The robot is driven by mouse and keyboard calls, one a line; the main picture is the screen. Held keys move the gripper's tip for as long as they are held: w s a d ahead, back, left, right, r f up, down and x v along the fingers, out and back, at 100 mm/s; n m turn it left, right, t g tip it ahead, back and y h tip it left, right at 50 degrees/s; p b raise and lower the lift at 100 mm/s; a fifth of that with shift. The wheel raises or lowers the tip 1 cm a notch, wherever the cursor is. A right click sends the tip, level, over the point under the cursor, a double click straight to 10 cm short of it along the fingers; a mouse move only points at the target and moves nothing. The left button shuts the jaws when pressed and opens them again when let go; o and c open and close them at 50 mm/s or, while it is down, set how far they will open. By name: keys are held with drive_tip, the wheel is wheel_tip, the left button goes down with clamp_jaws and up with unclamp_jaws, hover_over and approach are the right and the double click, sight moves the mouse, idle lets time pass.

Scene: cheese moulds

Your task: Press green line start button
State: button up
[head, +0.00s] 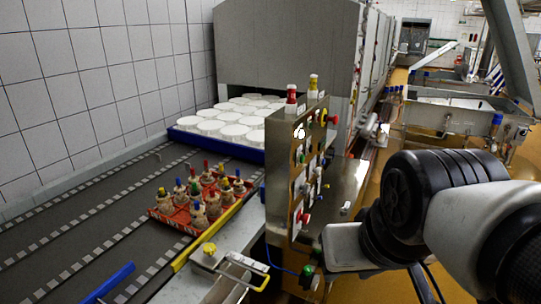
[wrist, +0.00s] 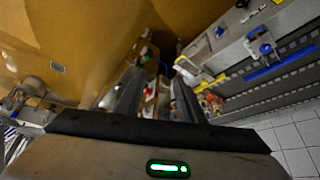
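An upright control panel (head: 296,185) with several coloured buttons and knobs stands mid-picture in the head view. A small green button (head: 302,157) shows on its face. Another green button (head: 308,270) sits low, on a small dark box near the panel's foot. I cannot tell which one starts the green line. In the wrist view my gripper (wrist: 156,97) has its two fingers apart, with nothing seen held between them. In the head view my arm is right of the panel, and the fingers cannot be made out. Gripper and panel look apart.
A red crate (head: 165,219) of bottle-like items with coloured tops sits on the dark conveyor (head: 60,255) at left. A blue tray (head: 228,149) holds several white moulds. A metal-railed machine (head: 455,117) stands at back right. Yellow-brown floor (head: 360,292) shows near my arm.

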clamp_jaws()
idle(1.4)
